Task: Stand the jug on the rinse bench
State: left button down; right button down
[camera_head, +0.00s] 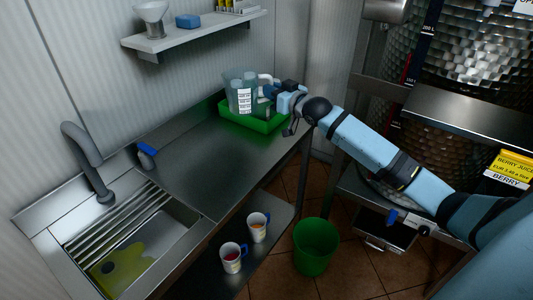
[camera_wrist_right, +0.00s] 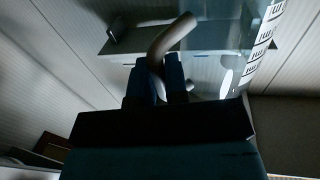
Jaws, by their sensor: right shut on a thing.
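The clear jug (camera_head: 240,95) with a white label is upright at the green tray (camera_head: 262,126) on the far end of the steel rinse bench (camera_head: 215,150). I cannot tell whether its base touches the tray. My right gripper (camera_head: 276,90) comes in from the right and is shut on the jug's pale handle. In the right wrist view the curved handle (camera_wrist_right: 170,42) passes between the dark blue fingers (camera_wrist_right: 157,80), and the clear jug wall (camera_wrist_right: 235,40) with its printed scale is at the right. My left gripper is not in view.
A sink (camera_head: 135,250) with a tap (camera_head: 85,160) is at the left, a blue brush (camera_head: 146,157) behind it. The middle of the bench is clear. Two mugs stand on the lower shelf, a green bucket (camera_head: 316,247) on the floor. A wall shelf (camera_head: 200,33) hangs above.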

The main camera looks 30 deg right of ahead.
notch_tip(320, 180, down, 15)
notch_tip(320, 180, down, 4)
jog(key=shift+a+r+b, duration=0.1)
jog(key=shift+r+b, duration=0.15)
jog(key=shift+b, duration=0.05)
jog(key=shift+f, duration=0.1)
jog(key=shift+f, duration=0.2)
jog(key=c, duration=1.1)
grip_release()
jog(key=shift+r, duration=0.15)
